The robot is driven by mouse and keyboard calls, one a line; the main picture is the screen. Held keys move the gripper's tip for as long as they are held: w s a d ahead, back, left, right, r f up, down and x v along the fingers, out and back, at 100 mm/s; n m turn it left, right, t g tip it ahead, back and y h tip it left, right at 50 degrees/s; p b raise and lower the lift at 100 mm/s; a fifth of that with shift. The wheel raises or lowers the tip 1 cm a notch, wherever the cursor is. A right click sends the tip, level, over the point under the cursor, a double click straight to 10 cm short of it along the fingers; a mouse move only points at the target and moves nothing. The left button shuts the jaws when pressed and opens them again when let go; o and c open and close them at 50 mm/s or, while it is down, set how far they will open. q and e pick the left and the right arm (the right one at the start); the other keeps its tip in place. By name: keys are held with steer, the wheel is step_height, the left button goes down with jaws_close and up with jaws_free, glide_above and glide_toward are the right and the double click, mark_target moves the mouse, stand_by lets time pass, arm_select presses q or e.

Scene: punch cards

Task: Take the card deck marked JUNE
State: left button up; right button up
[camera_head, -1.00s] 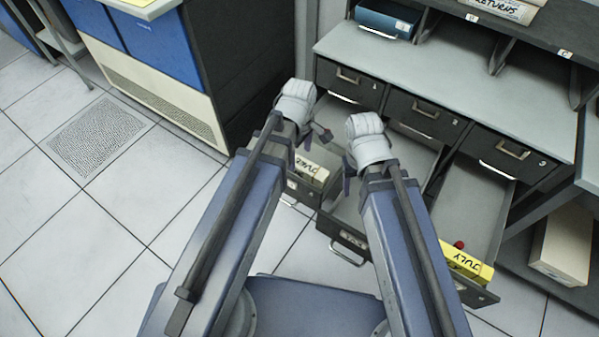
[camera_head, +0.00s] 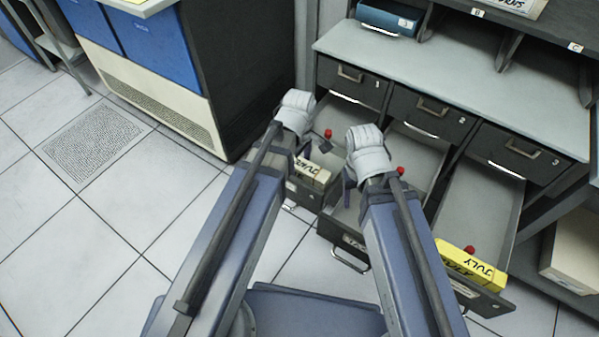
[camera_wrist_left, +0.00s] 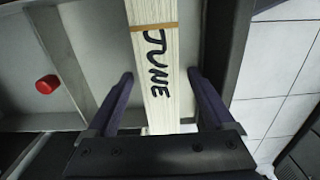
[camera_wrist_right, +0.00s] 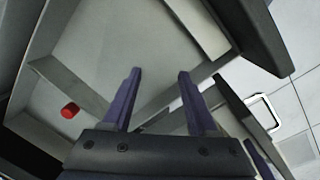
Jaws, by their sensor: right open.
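The cream card deck marked JUNE (camera_head: 314,176) stands at the front end of the left pulled-out drawer in the head view. In the left wrist view the JUNE deck (camera_wrist_left: 158,75) runs between the two fingers of my left gripper (camera_wrist_left: 162,95), with a gap on each side. The left gripper (camera_head: 309,155) is open at the deck, not closed on it. My right gripper (camera_wrist_right: 158,95) is open and empty above the middle drawer. The right gripper's far finger is hidden by its wrist in the head view.
A yellow JULY deck (camera_head: 468,263) sits at the front of the right open drawer. Red knobs (camera_head: 401,170) show inside the drawers. A grey cabinet (camera_head: 430,75) stands behind, with a blue box (camera_head: 388,18) on its shelf. The floor (camera_head: 80,240) at left is clear.

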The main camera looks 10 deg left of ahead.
arm_select(q)
jaws_close()
stand_by(0.5)
stand_by(0.3)
